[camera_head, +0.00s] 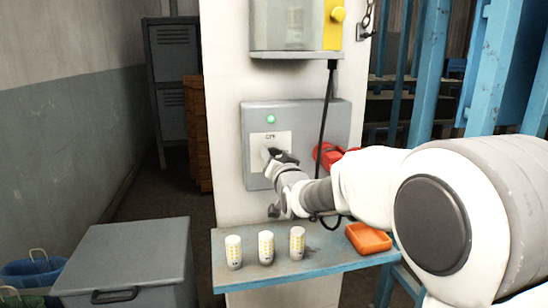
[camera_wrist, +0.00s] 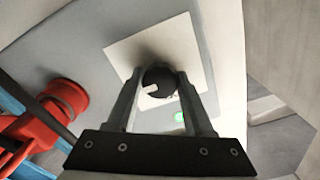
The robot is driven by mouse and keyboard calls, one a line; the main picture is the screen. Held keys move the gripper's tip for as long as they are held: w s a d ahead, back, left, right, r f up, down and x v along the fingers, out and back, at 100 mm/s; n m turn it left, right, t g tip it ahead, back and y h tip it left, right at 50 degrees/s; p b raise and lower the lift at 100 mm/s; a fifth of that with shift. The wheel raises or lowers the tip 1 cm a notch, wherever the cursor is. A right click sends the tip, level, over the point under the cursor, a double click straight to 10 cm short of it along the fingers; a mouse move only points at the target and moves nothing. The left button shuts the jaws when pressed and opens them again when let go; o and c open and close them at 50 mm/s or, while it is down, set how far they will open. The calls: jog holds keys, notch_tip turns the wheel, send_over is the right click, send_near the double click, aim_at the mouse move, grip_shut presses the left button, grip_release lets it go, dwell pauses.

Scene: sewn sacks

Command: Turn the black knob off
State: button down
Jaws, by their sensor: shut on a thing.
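The black knob (camera_wrist: 160,81) sits on a white square plate on a grey panel, with a pale mark on its lower left side in the wrist view. My gripper (camera_wrist: 160,88) has its two fingers on either side of the knob and is shut on it. In the head view my gripper (camera_head: 272,157) reaches the white plate (camera_head: 257,139) and hides most of the knob. A green light (camera_head: 271,119) is lit on the grey panel (camera_head: 338,115) above the plate. The green light also shows beside the right finger in the wrist view (camera_wrist: 179,116).
A red fitting (camera_head: 328,155) is on the panel's right side, close to my arm. A black cable (camera_head: 327,100) hangs there. Below, a blue-edged shelf (camera_head: 330,257) holds several white and yellow cylinders (camera_head: 266,247) and an orange tray (camera_head: 368,238). A grey bin (camera_head: 130,255) stands at left.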

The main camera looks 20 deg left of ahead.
jog(key=shift+f+n+b, duration=0.1)
jog(key=shift+n+b, duration=0.2)
jog(key=n+b, duration=0.3)
jog(key=shift+f+n, duration=0.1)
jog(key=shift+n, duration=0.2)
jog(key=n+b, duration=0.3)
jog(key=n, duration=0.2)
jog(key=n+b, duration=0.2)
jog(key=n, duration=0.2)
jog(key=shift+a+n+b, duration=0.1)
jog(key=shift+n+b, duration=0.25)
jog(key=shift+n, duration=0.05)
jog(key=shift+n+b, duration=1.05)
jog(key=shift+n, duration=0.95)
jog(key=shift+r, duration=0.2)
jog(key=shift+c, duration=1.4)
grip_release()
